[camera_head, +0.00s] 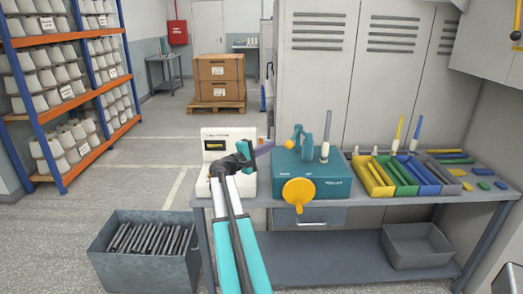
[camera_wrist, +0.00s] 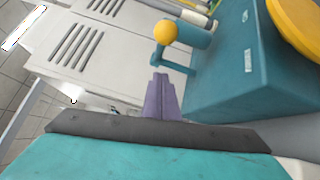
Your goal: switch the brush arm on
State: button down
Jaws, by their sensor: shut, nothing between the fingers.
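A teal machine (camera_head: 328,182) stands on the bench, with a large yellow disc (camera_head: 299,191) on its front. A teal lever arm (camera_head: 300,134) with a yellow ball knob (camera_head: 289,144) rises at its top left. In the wrist view the knob (camera_wrist: 165,32) is ahead of my fingers, and the teal machine body (camera_wrist: 235,75) is on the right. My gripper (camera_head: 271,145) is just left of the knob in the head view. In the wrist view its purple fingers (camera_wrist: 159,77) are shut and empty, with a visible gap in the picture to the knob.
A white device (camera_head: 213,146) stands left of the machine, partly behind my arm. Colored trays (camera_head: 372,178) with sticks fill the bench to the right. A grey peg (camera_head: 325,152) stands on the machine top. Grey lockers (camera_head: 318,70) rise behind.

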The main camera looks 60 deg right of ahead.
jog(key=shift+s+r+p, duration=0.2)
jog(key=shift+s+p, duration=0.05)
jog(key=shift+s, duration=0.75)
jog(key=shift+s+r+p, duration=0.15)
jog(key=shift+s+p, duration=0.1)
jog(key=shift+s, duration=0.75)
